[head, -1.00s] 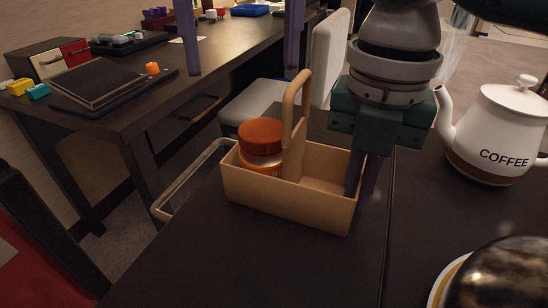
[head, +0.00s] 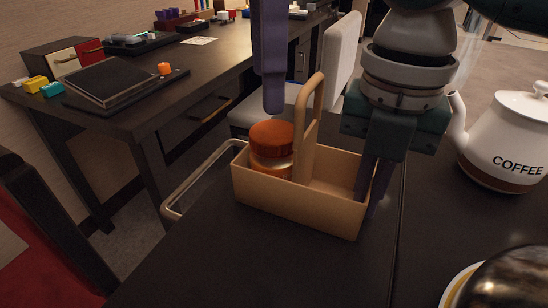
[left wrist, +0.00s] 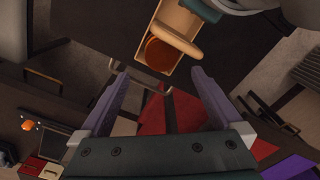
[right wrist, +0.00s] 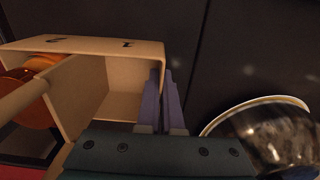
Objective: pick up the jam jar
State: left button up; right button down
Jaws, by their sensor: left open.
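The jam jar (head: 272,150), with an orange-brown lid, stands upright in the left compartment of a tan caddy (head: 290,208) with an arched handle. Its lid also shows in the left wrist view (left wrist: 162,53) and partly in the right wrist view (right wrist: 28,100). My left gripper (head: 272,108) is open and empty, just above and behind the jar in the head view. In the left wrist view the jar lies beyond the fingertips, apart from them. My right gripper (head: 370,205) is shut on the caddy's right wall, one finger on each side.
A white coffee pot (head: 508,135) stands on the dark table, right of the caddy. A plate with a shiny dark dome (head: 515,280) is at the front right. A chair (head: 340,75) and a second desk (head: 130,115) are behind. The caddy handle rises close beside the jar.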

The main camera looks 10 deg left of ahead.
aim_at(268, 131)
pick_arm(q)
jog(key=f, duration=0.8)
jog(key=shift+s+d, duration=0.1)
jog(key=shift+d, duration=0.15)
jog(key=shift+f, duration=0.1)
jog(key=shift+c, duration=0.3)
jog(key=shift+a+f, duration=0.1)
jog(key=shift+a, duration=0.05)
grip_shut()
